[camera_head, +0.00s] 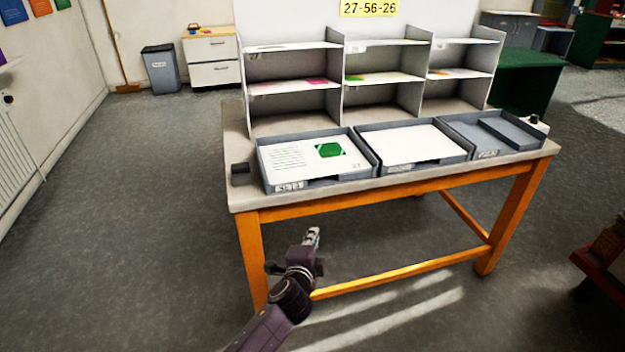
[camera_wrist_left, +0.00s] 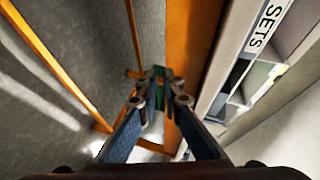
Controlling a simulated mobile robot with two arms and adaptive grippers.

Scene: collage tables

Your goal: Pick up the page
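A white page (camera_head: 288,158) with lines of text and a green printed shape lies in the left grey tray (camera_head: 370,174) on the table. A second white sheet (camera_head: 410,146), which looks blank, lies in the middle tray (camera_head: 462,153). My left gripper (camera_head: 313,236) is in front of the table's front edge, below the left tray and apart from both sheets. In the left wrist view its fingers (camera_wrist_left: 160,78) look apart with nothing held between them. The page does not show clearly in that view. My right gripper is not in view.
The table (camera_head: 240,192) has an orange frame and a low rail. A white shelf unit (camera_head: 336,88) stands behind the trays. The right tray (camera_head: 475,133) holds a grey insert. A small dark block (camera_head: 240,168) is at the table's left end. Floor is clear at left.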

